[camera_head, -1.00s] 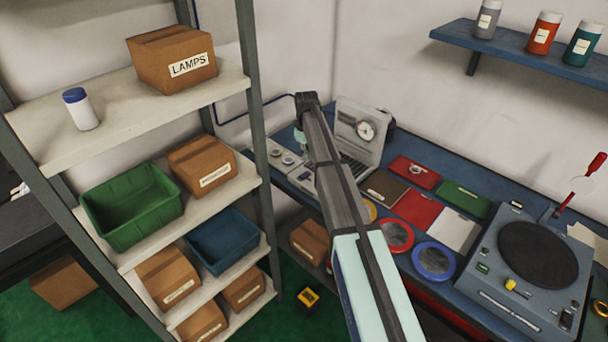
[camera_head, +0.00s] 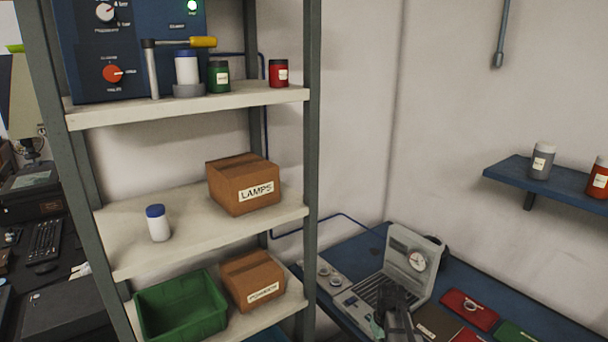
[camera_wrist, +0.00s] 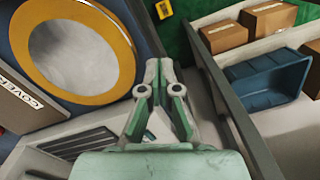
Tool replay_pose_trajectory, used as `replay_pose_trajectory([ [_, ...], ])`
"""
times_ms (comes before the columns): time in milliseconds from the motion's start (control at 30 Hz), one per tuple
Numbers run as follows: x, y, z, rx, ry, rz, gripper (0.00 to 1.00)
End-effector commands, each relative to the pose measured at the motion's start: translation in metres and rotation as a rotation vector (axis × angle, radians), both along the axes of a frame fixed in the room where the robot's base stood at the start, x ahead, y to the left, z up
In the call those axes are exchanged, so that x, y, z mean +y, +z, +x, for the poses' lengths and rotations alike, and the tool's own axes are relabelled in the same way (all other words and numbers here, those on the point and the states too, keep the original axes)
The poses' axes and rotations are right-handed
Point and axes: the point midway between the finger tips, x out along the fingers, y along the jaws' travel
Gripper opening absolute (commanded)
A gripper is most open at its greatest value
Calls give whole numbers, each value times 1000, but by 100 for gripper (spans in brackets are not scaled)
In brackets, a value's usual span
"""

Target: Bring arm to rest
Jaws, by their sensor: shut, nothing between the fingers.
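My gripper (camera_wrist: 161,70) shows in the wrist view as two pale green fingers closed together at the tips, with nothing between them. Beyond the tips are the green floor and a grey shelf post. In the head view my dark arm rises from the bottom edge, in front of the open grey case with a gauge (camera_head: 412,262). A small pale green part of my gripper end shows beside it, mostly cut off by the frame.
In the wrist view a yellow-rimmed disc (camera_wrist: 117,92) lies left of my fingers; a blue bin (camera_wrist: 265,80) and cardboard boxes (camera_wrist: 268,20) are right. In the head view, a shelf rack (camera_head: 312,150) stands left of the blue bench (camera_head: 540,335). A wall shelf (camera_head: 560,184) is at right.

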Motion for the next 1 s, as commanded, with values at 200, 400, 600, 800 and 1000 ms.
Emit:
replay_pose_trajectory([
  [200,11,-53,-48,61,-36,3,0],
  [400,24,-112,-102,139,-66,1,0],
  [600,41,-181,-184,248,-107,-10,0],
  [800,55,-235,-271,355,-147,-30,0],
  [1000,64,-274,-361,460,-187,-60,0],
])
